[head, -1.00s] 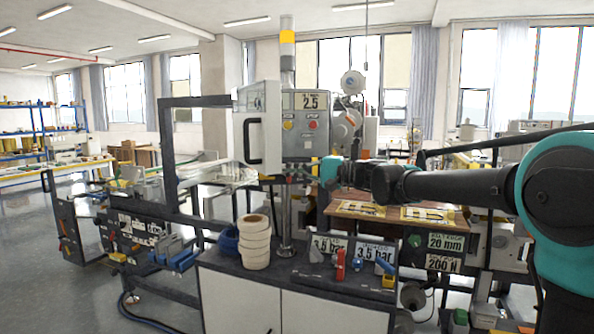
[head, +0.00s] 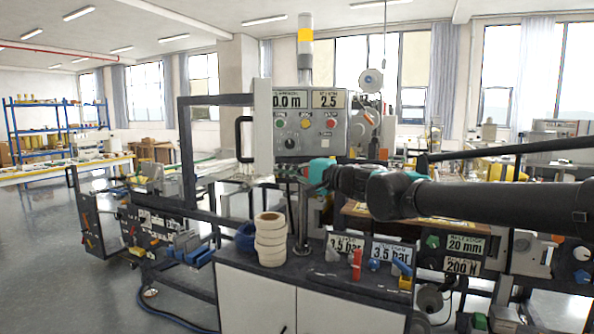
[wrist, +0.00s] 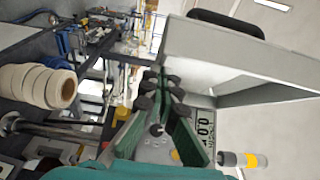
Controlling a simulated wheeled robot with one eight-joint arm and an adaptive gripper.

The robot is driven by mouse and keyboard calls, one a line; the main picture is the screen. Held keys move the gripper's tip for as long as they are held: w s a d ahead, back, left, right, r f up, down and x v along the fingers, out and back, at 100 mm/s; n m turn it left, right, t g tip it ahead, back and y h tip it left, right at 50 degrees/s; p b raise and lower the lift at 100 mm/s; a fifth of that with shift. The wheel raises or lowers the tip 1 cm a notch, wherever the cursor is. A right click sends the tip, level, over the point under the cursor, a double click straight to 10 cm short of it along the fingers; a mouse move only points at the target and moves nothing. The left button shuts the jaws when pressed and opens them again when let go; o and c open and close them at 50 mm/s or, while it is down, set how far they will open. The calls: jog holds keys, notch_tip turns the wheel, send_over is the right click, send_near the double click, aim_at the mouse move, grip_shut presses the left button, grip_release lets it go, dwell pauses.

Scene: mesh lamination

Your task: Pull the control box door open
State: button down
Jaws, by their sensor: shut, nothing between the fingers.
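The control box (head: 334,130) stands on a post, with its panel of displays, buttons and a knob in plain view. Its pale door (head: 262,125) stands swung out at the left side, nearly edge-on in the head view, with a black handle (head: 240,139) on its outer left side. The door fills the upper right of the wrist view (wrist: 225,62). My gripper (head: 284,173) is shut and empty, just below the panel, by the door's lower edge. In the wrist view its dark fingertips (wrist: 162,92) are together close to the door; I cannot tell whether they touch it.
A black cabinet top below holds a stack of cream rolls (head: 270,240), a blue ring (head: 245,237) and pressure signs (head: 345,247). A dark frame (head: 186,155) stands left of the door. A signal tower (head: 305,45) rises behind the box.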

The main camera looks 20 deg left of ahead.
aim_at(258, 172)
jog(key=s+a, duration=0.1)
jog(key=a, duration=0.1)
jog(key=s+a, duration=0.1)
jog(key=a, duration=0.1)
jog(key=s+a, duration=0.2)
jog(key=a, duration=0.1)
jog(key=shift+a, duration=0.1)
dwell(0.4)
